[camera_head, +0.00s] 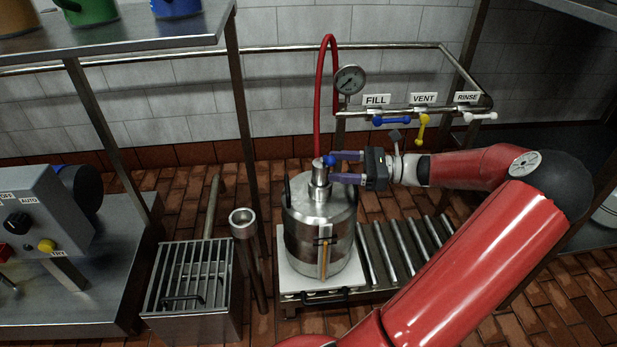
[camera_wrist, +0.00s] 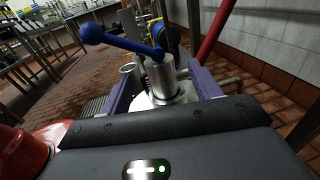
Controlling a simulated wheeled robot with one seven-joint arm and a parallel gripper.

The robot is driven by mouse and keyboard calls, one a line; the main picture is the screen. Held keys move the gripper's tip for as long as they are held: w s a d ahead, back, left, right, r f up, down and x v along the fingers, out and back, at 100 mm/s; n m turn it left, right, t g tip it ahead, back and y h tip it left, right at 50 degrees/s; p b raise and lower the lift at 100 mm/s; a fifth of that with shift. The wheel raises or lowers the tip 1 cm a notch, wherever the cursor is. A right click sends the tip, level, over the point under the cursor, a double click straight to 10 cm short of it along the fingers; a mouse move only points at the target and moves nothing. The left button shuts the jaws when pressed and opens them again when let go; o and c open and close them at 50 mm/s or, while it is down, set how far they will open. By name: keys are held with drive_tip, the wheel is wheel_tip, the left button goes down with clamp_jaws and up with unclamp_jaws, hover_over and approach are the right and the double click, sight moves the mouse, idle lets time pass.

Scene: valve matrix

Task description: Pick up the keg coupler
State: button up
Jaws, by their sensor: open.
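The keg coupler (camera_head: 319,176) is a silver metal cylinder with a blue ball-ended lever. It stands upright on top of the steel keg (camera_head: 320,232). In the wrist view the coupler (camera_wrist: 161,82) stands between my two purple fingers, its blue lever (camera_wrist: 118,40) reaching up and left. My gripper (camera_head: 334,167) comes from the right with its fingertips at the coupler's upper part. In the wrist view my gripper (camera_wrist: 160,88) is open around the coupler. I cannot tell whether either finger touches it.
The red hose (camera_head: 319,95) rises behind the keg near a pressure gauge (camera_head: 349,79). A rail with FILL (camera_head: 376,100), VENT and RINSE valves runs behind. A roller conveyor (camera_head: 400,248) lies right of the keg, and a grated box (camera_head: 190,277) and a metal post (camera_head: 243,222) stand left.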

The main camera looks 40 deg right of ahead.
sight(314, 162)
drive_tip(key=b+x, duration=0.1)
drive_tip(key=x, duration=0.5)
drive_tip(key=shift+w+a, duration=0.15)
clamp_jaws()
idle(0.4)
